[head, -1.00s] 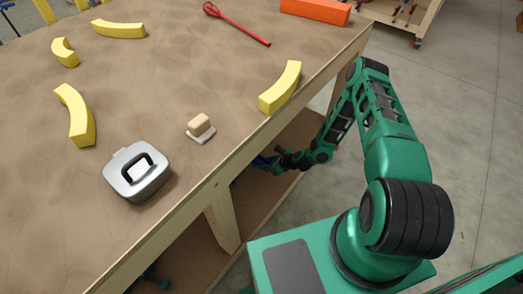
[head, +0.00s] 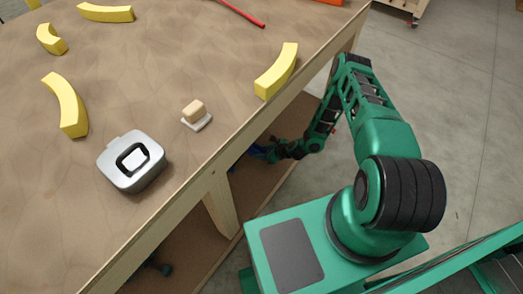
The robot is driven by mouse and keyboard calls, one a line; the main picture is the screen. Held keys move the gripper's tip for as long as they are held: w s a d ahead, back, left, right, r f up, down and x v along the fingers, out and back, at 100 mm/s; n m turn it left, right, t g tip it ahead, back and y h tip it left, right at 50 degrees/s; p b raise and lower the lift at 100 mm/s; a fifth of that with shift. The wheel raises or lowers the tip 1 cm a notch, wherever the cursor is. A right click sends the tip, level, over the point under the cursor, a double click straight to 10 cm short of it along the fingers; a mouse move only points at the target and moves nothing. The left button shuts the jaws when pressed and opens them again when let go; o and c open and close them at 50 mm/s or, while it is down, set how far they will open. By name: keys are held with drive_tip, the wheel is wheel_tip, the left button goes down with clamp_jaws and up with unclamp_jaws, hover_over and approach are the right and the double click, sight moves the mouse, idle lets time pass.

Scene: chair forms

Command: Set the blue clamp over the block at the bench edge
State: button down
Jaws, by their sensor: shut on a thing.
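My gripper (head: 270,152) is low beside the bench, below the level of its top, at the end of my green arm. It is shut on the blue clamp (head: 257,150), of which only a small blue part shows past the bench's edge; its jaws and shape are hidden. A small tan block (head: 194,108) sits on a pale pad (head: 197,122) on the bench top, a little in from the edge. A yellow curved block (head: 277,74) lies right at the bench edge, above and beyond my gripper in the picture. The clamp is apart from both blocks.
The bench (head: 120,236) has a pale wooden edge and a leg, with a lower shelf (head: 185,262) beneath. Grey floor (head: 470,110) is clear at right.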

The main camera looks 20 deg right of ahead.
sight(262, 162)
drive_tip(key=shift+f, duration=2.8)
drive_tip(key=shift+c, duration=0.5)
unclamp_jaws()
drive_tip(key=shift+v, duration=4.55)
drive_tip(key=shift+s+f, duration=0.1)
